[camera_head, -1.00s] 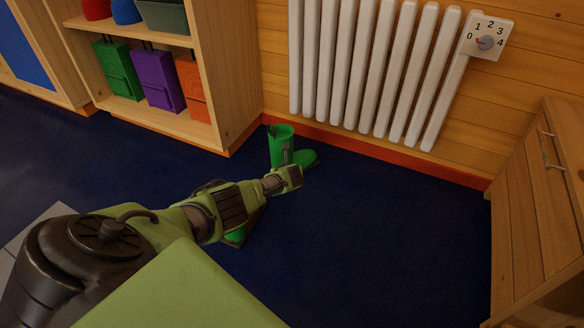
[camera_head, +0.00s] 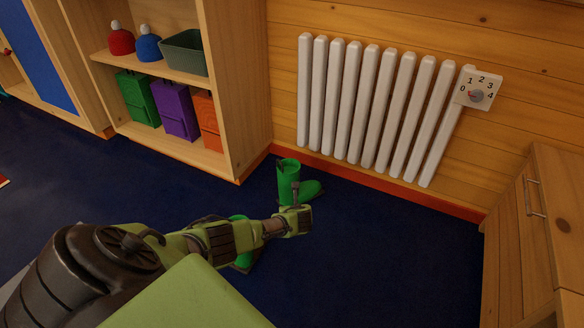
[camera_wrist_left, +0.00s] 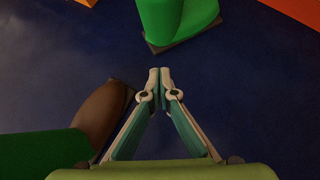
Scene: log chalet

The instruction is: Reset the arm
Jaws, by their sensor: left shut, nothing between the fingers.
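My left gripper (camera_wrist_left: 160,76) is shut and empty, its fingertips together in the left wrist view. In the head view my left arm reaches in from the left, and the gripper (camera_head: 296,196) appears in front of a green boot (camera_head: 287,175). This boot stands upright on the floor near the wall; its lower part (camera_wrist_left: 180,20) is beyond the fingertips in the wrist view. A second green boot (camera_head: 244,260) is mostly hidden by my arm. My right gripper is not in view.
A white radiator (camera_head: 362,104) with a dial (camera_head: 478,92) is on the wooden wall. A shelf (camera_head: 245,90) at the left holds bags, hats and a bin (camera_head: 184,52). A wooden cabinet (camera_head: 512,235) stands at the right. The blue floor (camera_head: 390,265) between is clear.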

